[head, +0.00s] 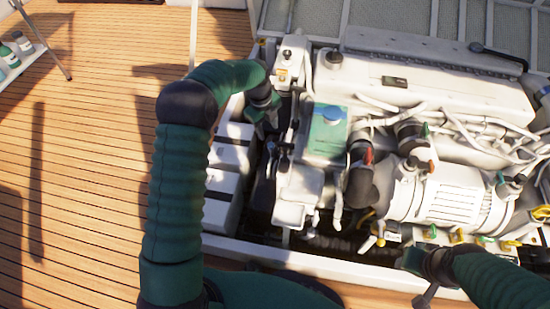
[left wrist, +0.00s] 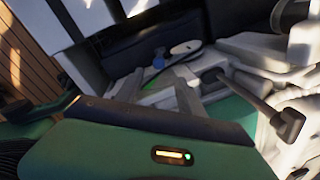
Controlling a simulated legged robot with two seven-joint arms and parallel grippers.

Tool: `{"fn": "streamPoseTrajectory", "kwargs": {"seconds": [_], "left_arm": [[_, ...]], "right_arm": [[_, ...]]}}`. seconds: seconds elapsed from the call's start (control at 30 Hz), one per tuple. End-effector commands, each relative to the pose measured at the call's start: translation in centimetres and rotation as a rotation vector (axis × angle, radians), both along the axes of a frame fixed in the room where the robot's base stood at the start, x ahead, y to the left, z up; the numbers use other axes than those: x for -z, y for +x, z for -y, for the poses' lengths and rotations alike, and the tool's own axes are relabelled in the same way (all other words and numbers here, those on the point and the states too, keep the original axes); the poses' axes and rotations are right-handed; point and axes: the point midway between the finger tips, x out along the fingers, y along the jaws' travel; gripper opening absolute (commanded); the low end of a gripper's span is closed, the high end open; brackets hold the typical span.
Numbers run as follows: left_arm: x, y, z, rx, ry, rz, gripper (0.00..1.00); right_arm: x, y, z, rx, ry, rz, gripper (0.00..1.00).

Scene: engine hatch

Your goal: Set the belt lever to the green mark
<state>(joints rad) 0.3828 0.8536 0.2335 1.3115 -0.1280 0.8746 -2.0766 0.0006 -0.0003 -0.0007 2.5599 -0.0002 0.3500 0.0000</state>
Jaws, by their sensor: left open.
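My left gripper (head: 268,116) is at the left end of the engine, pointing down beside the pulley side. Its fingers are small and partly hidden in the head view; it is open, with nothing seen in it. In the left wrist view, a grey rod with a dark square end (left wrist: 288,123) sticks out from the engine at right; it looks like a lever, but I cannot tell if it is the belt lever.
The white engine (head: 440,75) fills the right of the head view, with a green box (head: 326,132), hoses and pipes. White boxes (head: 222,200) stand left of it in the bay. Wooden deck (head: 80,150) is clear at left. A small shelf with bottles (head: 14,55) stands at the far left.

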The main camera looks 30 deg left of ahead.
Motion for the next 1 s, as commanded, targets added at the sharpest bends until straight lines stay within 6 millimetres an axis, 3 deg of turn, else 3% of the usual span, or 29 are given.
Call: {"fn": "streamPoseTrajectory", "kwargs": {"seconds": [0.4,0.6,0.77,1.0], "left_arm": [[10.5,1.2,0.6,0.000,0.000,-0.003,0.45],[14.8,1.9,0.6,-0.002,0.001,-0.002,0.45],[16.1,2.1,0.7,-0.002,0.001,0.000,0.45],[16.1,2.2,0.7,-0.002,0.001,-0.001,0.45]], "right_arm": [[6.4,0.0,-0.1,-0.001,0.000,0.000,0.37],[9.1,0.0,-0.1,-0.001,0.000,-0.001,0.37],[9.9,0.0,-0.1,-0.001,0.000,0.000,0.37],[9.8,0.0,-0.1,-0.001,0.000,0.000,0.37]]}}
